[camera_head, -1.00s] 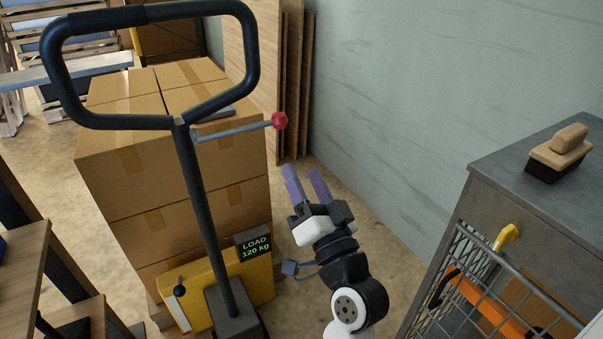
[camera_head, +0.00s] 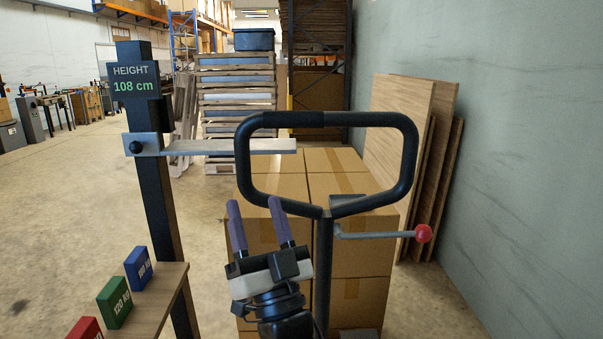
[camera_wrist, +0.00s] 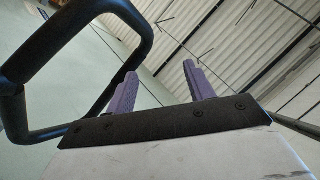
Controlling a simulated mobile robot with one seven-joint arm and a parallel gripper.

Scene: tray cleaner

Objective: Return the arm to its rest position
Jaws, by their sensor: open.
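My gripper (camera_head: 258,228) is at the lower middle of the head view, with its two purple fingers apart, pointing up and nothing between them. It is in front of the stacked cardboard boxes (camera_head: 352,250) and just left of the pallet jack's post. In the wrist view my gripper (camera_wrist: 160,90) also shows its fingers spread and empty against the ceiling. The black loop handle (camera_head: 408,165) of the pallet jack stands behind and above the gripper to the right. The handle also fills the left of the wrist view (camera_wrist: 140,25).
A height post (camera_head: 160,205) with a flat grey arm (camera_head: 225,147) stands at left. A wooden shelf (camera_head: 165,300) holds red, green and blue weight blocks. A red-knobbed lever (camera_head: 424,233) sticks out right. Boards (camera_head: 400,120) lean on the wall.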

